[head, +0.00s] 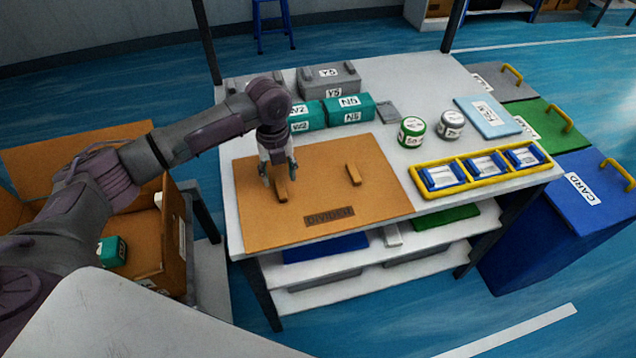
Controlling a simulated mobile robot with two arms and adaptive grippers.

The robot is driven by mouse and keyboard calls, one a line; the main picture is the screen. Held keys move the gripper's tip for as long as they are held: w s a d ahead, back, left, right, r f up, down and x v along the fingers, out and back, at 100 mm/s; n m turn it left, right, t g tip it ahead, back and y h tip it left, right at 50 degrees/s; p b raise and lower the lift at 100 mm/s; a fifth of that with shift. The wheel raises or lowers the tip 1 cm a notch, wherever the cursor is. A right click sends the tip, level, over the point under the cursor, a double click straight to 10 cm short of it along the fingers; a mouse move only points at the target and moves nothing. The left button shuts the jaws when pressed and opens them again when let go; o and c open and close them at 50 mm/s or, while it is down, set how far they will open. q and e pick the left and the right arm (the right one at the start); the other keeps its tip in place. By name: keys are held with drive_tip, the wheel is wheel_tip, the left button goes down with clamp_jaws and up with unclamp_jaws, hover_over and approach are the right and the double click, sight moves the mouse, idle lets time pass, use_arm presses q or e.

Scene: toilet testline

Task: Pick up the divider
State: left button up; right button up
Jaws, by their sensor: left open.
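The divider (318,197) is a flat brown board lying on the left part of the white table. It has a dark label reading DIVIDER near its front edge and two small raised handles. My left gripper (278,178) points down over the board at its left handle (281,191). Its fingers are open, near or around the top of that handle; I cannot tell whether they touch it. The right handle (353,174) is free. My right gripper is not in view.
Teal boxes (347,110) and grey boxes (328,80) stand behind the board. Two cans (411,132), a light blue box (487,115) and a yellow tray (417,181) are to the right. An open cardboard box (172,240) stands left of the table. Coloured bins (583,200) stand right.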

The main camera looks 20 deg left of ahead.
sight(280, 187)
use_arm(q)
wheel_tip(280, 187, down, 4)
drive_tip(key=shift+f+p, duration=0.25)
drive_tip(key=shift+p, duration=0.05)
clamp_jaws()
